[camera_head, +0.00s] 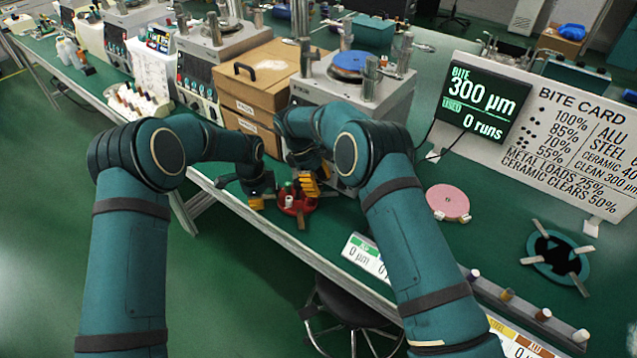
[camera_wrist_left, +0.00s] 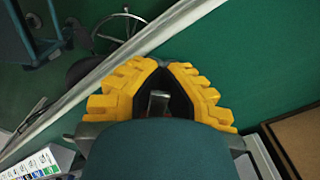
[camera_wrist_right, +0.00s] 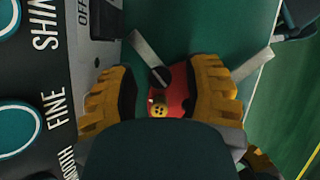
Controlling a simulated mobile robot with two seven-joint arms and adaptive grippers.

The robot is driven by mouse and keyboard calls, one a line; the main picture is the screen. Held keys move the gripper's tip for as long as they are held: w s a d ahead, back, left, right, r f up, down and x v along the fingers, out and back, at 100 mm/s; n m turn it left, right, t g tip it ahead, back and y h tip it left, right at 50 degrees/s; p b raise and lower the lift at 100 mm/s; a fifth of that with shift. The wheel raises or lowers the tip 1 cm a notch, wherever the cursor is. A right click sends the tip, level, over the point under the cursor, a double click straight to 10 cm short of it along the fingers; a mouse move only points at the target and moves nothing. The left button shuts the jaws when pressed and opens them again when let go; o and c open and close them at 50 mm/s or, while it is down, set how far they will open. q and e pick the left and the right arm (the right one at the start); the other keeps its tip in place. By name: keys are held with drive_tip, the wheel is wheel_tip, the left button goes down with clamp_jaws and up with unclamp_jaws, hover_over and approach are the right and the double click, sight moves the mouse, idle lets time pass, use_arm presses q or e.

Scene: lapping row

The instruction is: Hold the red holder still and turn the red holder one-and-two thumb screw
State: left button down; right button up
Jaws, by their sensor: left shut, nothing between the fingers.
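The red holder (camera_head: 300,206) sits on the green bench near its front edge in the head view, partly covered by my right gripper. It also shows in the right wrist view as a red body (camera_wrist_right: 178,90) with silver arms sticking out. A small yellow button-like part (camera_wrist_right: 159,110), perhaps a thumb screw, shows on it; its label cannot be read. My right gripper (camera_head: 310,186) is above the holder, its fingers (camera_wrist_right: 163,72) apart on both sides of the red part.
A lapping machine (camera_head: 350,95) with a blue disc and cardboard boxes (camera_head: 255,85) stand close behind the grippers. A pink disc (camera_head: 448,202) and a teal ring holder (camera_head: 557,258) lie to the right. A stool (camera_head: 350,305) stands below the bench edge.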

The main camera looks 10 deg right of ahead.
drive_tip(key=n+t, duration=0.1)
drive_tip(key=n, duration=0.2)
drive_tip(key=shift+t+h, duration=0.3)
drive_tip(key=n+t, duration=0.1)
drive_tip(key=n, duration=0.3)
drive_tip(key=shift+s+t, duration=0.1)
drive_tip(key=shift+t, duration=0.3)
drive_tip(key=v, duration=1.2)
use_arm(q)
drive_tip(key=c, duration=1.1)
unclamp_jaws()
drive_tip(key=shift+o, duration=0.2)
